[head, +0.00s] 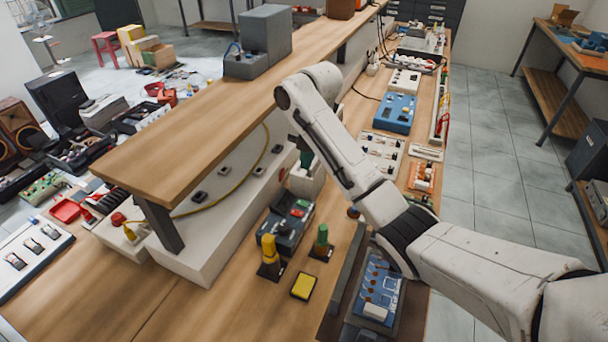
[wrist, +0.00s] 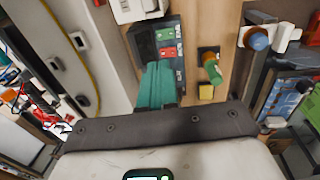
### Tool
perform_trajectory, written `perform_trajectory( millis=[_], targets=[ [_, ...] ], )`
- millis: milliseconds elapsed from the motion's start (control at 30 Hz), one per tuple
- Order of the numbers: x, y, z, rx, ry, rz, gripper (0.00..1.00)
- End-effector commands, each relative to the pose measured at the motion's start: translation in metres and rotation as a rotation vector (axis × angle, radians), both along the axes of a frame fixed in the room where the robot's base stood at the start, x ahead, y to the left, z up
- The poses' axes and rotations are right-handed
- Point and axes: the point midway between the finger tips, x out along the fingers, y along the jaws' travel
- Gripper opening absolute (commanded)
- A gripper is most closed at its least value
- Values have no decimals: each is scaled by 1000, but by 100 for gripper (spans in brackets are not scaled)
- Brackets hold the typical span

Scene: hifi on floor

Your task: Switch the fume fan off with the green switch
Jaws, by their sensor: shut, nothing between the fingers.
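A dark switch box (head: 284,234) stands on the bench beside the white housing under the shelf. It carries a green switch (head: 303,203) and a red switch (head: 297,213). In the wrist view the box's green switch (wrist: 165,34) and red switch (wrist: 169,51) lie just beyond my fingertips. Contact with a switch cannot be made out. I cannot tell which thing is the fume fan.
Near the box stand a yellow-topped post (head: 269,250), a green-topped post (head: 322,238) and a yellow pad (head: 303,286). The wooden shelf (head: 200,130) overhangs on the left. A blue circuit board (head: 378,285) lies under my arm. Bare bench (head: 215,310) is in front.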

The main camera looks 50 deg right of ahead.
Motion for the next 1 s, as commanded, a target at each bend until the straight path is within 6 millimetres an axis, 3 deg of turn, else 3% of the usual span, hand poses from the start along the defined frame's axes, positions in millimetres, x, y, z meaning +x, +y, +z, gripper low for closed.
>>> perform_trajectory(
  millis=[33, 700, 1000],
  targets=[
    [1, 1, -11, 1, 2, 1, 0],
    [11, 5, -110, 1, 5, -2, 0],
    [14, 6, -131, 0, 1, -1, 0]
  ],
)
